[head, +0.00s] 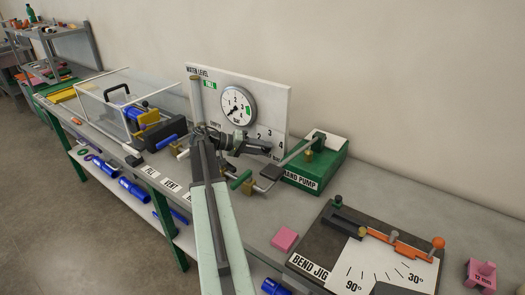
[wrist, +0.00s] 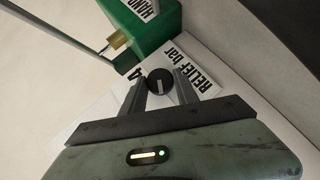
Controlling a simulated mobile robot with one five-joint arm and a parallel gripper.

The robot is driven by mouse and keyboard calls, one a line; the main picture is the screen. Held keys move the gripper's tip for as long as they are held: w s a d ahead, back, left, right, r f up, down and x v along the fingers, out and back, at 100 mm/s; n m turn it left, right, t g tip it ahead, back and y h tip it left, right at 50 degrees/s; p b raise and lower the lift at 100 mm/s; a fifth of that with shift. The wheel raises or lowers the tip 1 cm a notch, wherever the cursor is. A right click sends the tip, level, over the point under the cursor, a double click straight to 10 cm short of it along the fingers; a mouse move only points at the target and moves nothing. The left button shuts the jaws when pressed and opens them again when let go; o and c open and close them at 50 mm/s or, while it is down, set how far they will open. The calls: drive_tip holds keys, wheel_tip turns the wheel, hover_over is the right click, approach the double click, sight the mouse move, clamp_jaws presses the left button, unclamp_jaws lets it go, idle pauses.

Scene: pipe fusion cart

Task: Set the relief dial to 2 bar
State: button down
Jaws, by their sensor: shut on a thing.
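The relief dial (wrist: 160,84) is a small dark round knob with a light line across its face. In the wrist view it sits between the two fingers of my gripper (wrist: 159,79), which is shut on it. The label RELIEF bar (wrist: 205,72) and a 4 show beside it. I cannot tell which number the line marks. In the head view my gripper (head: 262,149) is at the lower part of the white panel (head: 275,95), and it hides the dial.
A round pressure gauge (head: 238,105) is on the panel above my gripper. The green hand pump (head: 316,163) with its long lever stands close on the right. A bend jig (head: 365,250) and a pink block (head: 285,239) are nearer on the bench. A clear-walled box (head: 130,100) is left.

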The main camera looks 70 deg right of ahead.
drive_tip(key=c, duration=0.9)
unclamp_jaws()
drive_tip(key=shift+c, duration=0.2)
drive_tip(key=p+v, duration=0.2)
drive_tip(key=v, duration=0.5)
drive_tip(key=shift+w+a+p, duration=0.2)
drive_tip(key=shift+w+p, duration=0.1)
drive_tip(key=shift+p, duration=0.05)
drive_tip(key=shift+r, duration=0.15)
